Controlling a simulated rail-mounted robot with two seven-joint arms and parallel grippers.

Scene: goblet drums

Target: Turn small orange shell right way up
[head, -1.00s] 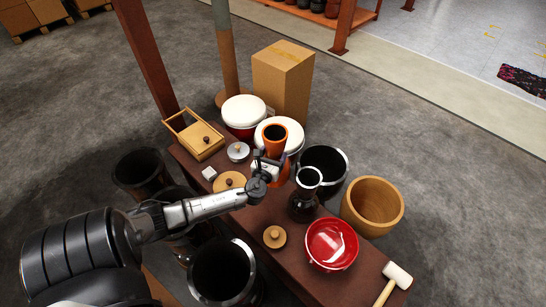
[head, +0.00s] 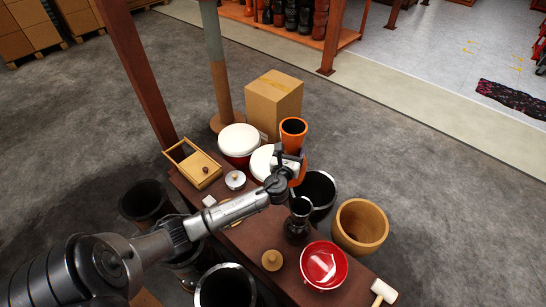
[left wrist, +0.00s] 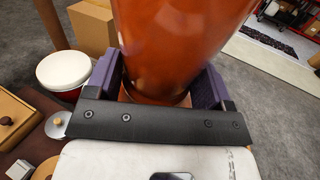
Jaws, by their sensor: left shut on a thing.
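The small orange shell (head: 293,130) is held by my left gripper (head: 289,163), whose jaws are shut around its narrower middle. An open end with a dark inside faces up in the head view. Its lower part is partly hidden behind the gripper. It appears raised above the brown table (head: 325,287). In the left wrist view, the shell (left wrist: 180,40) fills the upper middle between the purple finger pads, and the gripper (left wrist: 160,92) presses from both sides. My right gripper is not in view.
A cardboard box (head: 274,108) stands behind. A larger black shell (head: 321,193) and a wooden shell (head: 360,226) are at the right.

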